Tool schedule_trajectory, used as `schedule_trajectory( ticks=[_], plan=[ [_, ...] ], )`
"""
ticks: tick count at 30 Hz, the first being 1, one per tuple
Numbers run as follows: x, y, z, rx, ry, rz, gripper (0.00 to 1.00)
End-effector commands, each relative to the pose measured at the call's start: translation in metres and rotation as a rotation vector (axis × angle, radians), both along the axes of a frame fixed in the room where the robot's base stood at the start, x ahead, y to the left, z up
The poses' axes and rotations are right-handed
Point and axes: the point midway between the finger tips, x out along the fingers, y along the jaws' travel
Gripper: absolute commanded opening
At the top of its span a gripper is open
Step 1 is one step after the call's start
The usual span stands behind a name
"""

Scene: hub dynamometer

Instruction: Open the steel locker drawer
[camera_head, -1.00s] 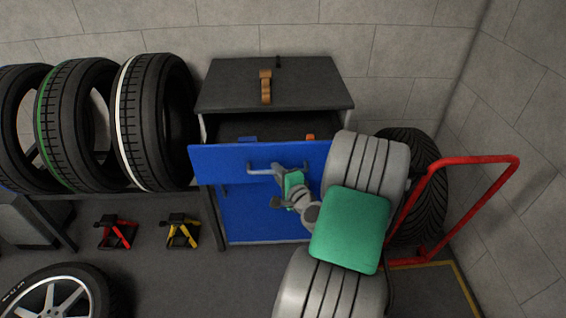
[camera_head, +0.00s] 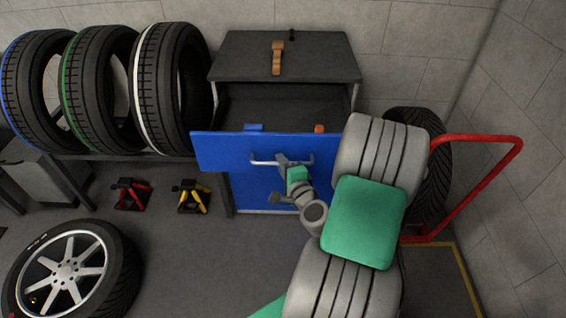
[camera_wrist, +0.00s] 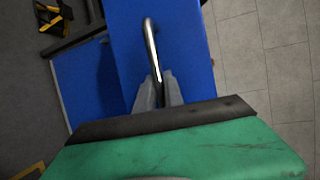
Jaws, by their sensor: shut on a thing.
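The steel locker (camera_head: 285,58) has a dark top and a blue-fronted upper drawer (camera_head: 225,150), which is pulled out so that its dark inside shows. A metal bar handle (camera_head: 265,161) runs across the drawer front. My gripper (camera_head: 281,160) is shut on this handle near its right part. In the wrist view the handle (camera_wrist: 151,45) runs between the two grey fingers (camera_wrist: 158,92), with the blue drawer front (camera_wrist: 185,50) behind it. A blue item (camera_head: 253,127) and an orange item (camera_head: 319,128) show inside the drawer. My arm hides the lower right of the locker.
A rack with several tires (camera_head: 172,90) stands left of the locker. A red jack stand (camera_head: 131,195), a yellow jack stand (camera_head: 192,196) and a wheel (camera_head: 70,272) are on the floor. A red trolley frame (camera_head: 480,140) and a tire (camera_head: 432,165) are at right. An orange-brown tool (camera_head: 277,58) lies on top.

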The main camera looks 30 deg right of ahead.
Motion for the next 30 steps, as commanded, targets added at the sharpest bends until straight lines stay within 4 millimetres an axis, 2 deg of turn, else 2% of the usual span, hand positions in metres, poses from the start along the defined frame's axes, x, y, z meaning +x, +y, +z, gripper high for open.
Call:
schedule_trajectory(
  ticks=[2, 3, 10, 17, 20, 30],
  plan=[
    [-0.001, -0.002, 0.000, -0.004, 0.001, -0.006, 0.00],
    [-0.001, -0.002, 0.000, -0.004, 0.001, -0.005, 0.15],
    [0.000, 0.000, 0.000, -0.002, 0.001, -0.001, 0.34],
    [0.000, 0.000, 0.000, -0.001, 0.000, 0.000, 0.34],
    [-0.007, 0.000, 0.000, 0.000, 0.001, -0.004, 0.34],
    [-0.065, 0.010, 0.012, 0.001, 0.002, -0.008, 0.34]
  ],
)
